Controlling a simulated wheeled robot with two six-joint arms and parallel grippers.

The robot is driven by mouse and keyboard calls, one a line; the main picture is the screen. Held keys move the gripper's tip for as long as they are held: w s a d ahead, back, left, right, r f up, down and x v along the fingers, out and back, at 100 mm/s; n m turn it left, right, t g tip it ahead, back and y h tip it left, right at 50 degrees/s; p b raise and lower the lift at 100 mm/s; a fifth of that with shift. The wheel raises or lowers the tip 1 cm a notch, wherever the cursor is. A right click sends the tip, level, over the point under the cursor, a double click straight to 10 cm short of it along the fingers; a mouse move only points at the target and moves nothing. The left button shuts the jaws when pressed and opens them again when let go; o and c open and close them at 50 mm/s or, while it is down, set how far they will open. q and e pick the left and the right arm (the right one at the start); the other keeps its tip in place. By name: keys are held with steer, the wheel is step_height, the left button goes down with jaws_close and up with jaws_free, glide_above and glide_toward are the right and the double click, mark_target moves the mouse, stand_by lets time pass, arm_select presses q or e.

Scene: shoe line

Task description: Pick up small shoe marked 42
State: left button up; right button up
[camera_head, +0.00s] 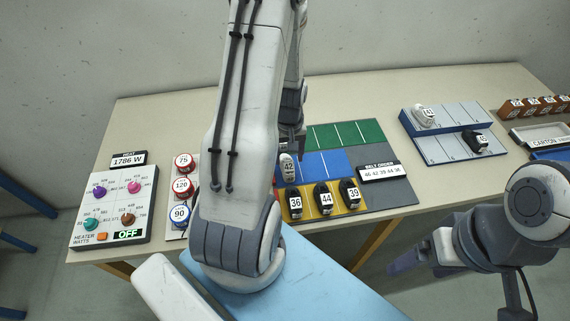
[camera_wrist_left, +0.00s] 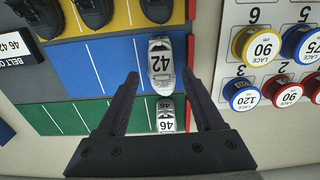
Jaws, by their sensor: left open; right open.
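The small shoe marked 42 (camera_head: 288,172) is light grey and stands on the blue strip of the sorting board. In the left wrist view, shoe 42 (camera_wrist_left: 161,48) lies ahead of the open fingers, its near end about level with the gap between the tips. My left gripper (camera_wrist_left: 160,82) is open and empty; in the head view its end is partly hidden by its own arm. My right gripper (camera_head: 412,262) is open, low at the right, off the table and far from the shoe.
A light shoe marked 46 (camera_wrist_left: 166,123) stands on the green strip (camera_wrist_left: 68,115) between my left fingers' bases. Black shoes marked 36 (camera_head: 295,203), 44 (camera_head: 325,200) and 39 (camera_head: 350,193) stand on the yellow strip. Lace spools (camera_wrist_left: 257,47) stand beside the board.

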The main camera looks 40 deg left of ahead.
mark_target(288, 163)
arm_select(q)
steer(key=shift+a+f+p, duration=0.15)
steer(key=shift+f+p, duration=0.55)
steer(key=shift+f, duration=1.85)
jaws_close()
steer(key=shift+r, duration=0.1)
